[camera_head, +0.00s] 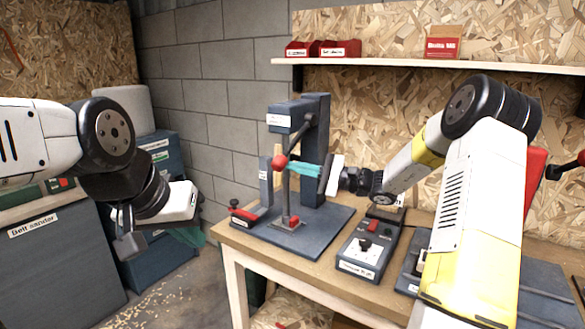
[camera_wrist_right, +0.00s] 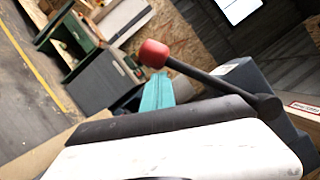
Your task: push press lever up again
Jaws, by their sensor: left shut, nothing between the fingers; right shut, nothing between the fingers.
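The press (camera_head: 316,150) is a blue-grey column on a flat base plate on the bench. Its dark lever (camera_head: 296,138) slopes down to the left from the upper head and ends in a red ball knob (camera_head: 280,161). My right gripper (camera_head: 292,167) has teal fingers, shut and empty, reaching left just below the lever beside the knob. In the right wrist view the knob (camera_wrist_right: 154,53) shows just beyond the teal fingertips (camera_wrist_right: 158,80); whether they touch cannot be told. My left gripper (camera_head: 190,236) is shut and empty, off the bench at left, partly hidden by its white housing.
A small red-handled fixture (camera_head: 243,214) stands left of the press base. A control box (camera_head: 366,255) with a red switch sits at its right. A shelf (camera_head: 430,66) with red bins runs above. A belt sander cabinet (camera_head: 60,255) stands at the left.

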